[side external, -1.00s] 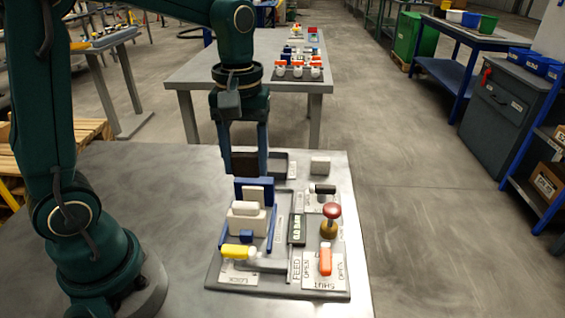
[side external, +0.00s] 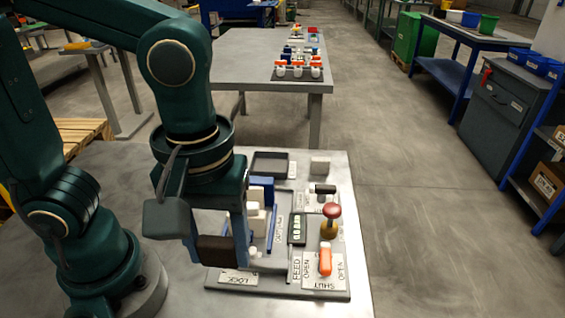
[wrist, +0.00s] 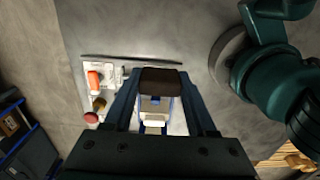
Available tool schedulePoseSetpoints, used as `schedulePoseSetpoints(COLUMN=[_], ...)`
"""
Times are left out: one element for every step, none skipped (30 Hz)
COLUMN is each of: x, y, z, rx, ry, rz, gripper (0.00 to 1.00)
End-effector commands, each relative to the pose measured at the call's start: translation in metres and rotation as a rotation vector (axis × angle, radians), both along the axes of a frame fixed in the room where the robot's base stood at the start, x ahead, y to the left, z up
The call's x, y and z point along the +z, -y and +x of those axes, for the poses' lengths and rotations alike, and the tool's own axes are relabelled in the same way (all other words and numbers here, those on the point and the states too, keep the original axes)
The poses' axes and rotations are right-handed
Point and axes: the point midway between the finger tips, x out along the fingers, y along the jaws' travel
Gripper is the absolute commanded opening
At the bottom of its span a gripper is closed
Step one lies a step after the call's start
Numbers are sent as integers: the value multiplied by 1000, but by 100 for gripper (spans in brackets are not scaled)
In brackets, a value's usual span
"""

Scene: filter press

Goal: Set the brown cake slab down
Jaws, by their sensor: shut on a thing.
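My gripper (side external: 218,246) is shut on the brown cake slab (side external: 214,249), a dark brown block pinched between its two blue fingers. In the wrist view the slab (wrist: 162,79) spans the gap between the fingertips, with the press beyond it. In the side view the slab appears in front of the press's near left part and hides some of it. Its height above the surface is hard to tell. A dark grey shallow tray (side external: 288,166) stands at the far side of the press board. What I can see of its inside looks empty.
The bench left of the board is bare.

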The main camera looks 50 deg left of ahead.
Motion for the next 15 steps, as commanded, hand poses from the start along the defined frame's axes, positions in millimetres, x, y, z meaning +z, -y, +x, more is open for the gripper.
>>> schedulePoseSetpoints(x=[0,0,2,5,7,11,14,17,20,23,26,29,31,33,35], y=[1,1,2,4,6,8,10,11,11,10,8,4,1,-4,-11], z=[-2,-4,-3,-2,1,5,9,16,26,35,44,58,67,78,91], rx=[-11,-22,-42,-55,-67,-84,-92,-96,-93,-87,-78,-60,-45,-29,-3], ry=[0,1,1,1,3,2,3,2,1,2,1,1,0,0,-1], rz=[0,-1,-1,-1,-1,-2,-1,-1,-1,-1,-1,-1,0,0,1], gripper=[1,1,1,1,1,1,1,1,1,1,1,1,1,1,1])
